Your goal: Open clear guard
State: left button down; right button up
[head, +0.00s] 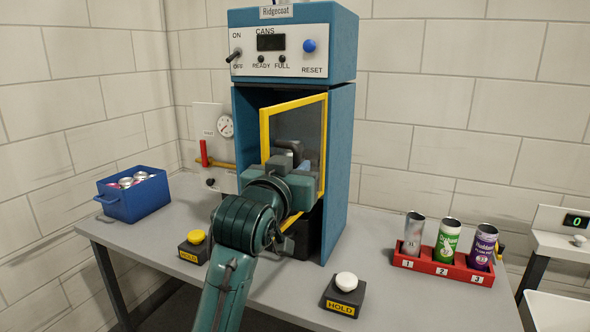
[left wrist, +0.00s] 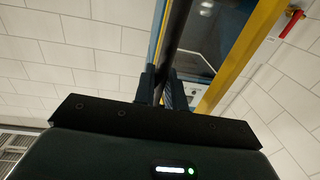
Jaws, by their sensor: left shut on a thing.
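The clear guard (head: 312,130) is a see-through panel in a yellow frame on the front of the blue machine. It stands partly open, with a dark gap into the cabinet at its left. My left gripper (head: 288,158) is at the guard's front and is shut on its dark handle. In the left wrist view, the fingers (left wrist: 163,88) close around the dark handle bar (left wrist: 177,38), beside the yellow frame (left wrist: 240,55). My arm hides the guard's lower left part. My right gripper is not in view.
The machine's control panel (head: 280,52) is above. A blue bin with cans (head: 133,203) stands left. A yellow button box (head: 194,248) and a white button box (head: 342,296) sit at the front. A red rack (head: 443,268) holds three cans at right.

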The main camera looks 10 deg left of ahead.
pick_arm(q)
jog(key=c, duration=1.8)
grip_release()
jog(key=shift+s, duration=0.1)
jog(key=s, duration=0.4)
jog(key=s+a+b, duration=0.1)
jog(key=s, duration=0.3)
jog(key=s+a+b, duration=0.1)
jog(key=s, duration=0.3)
jog(key=shift+s+a, duration=0.15)
jog(key=shift+s, duration=0.25)
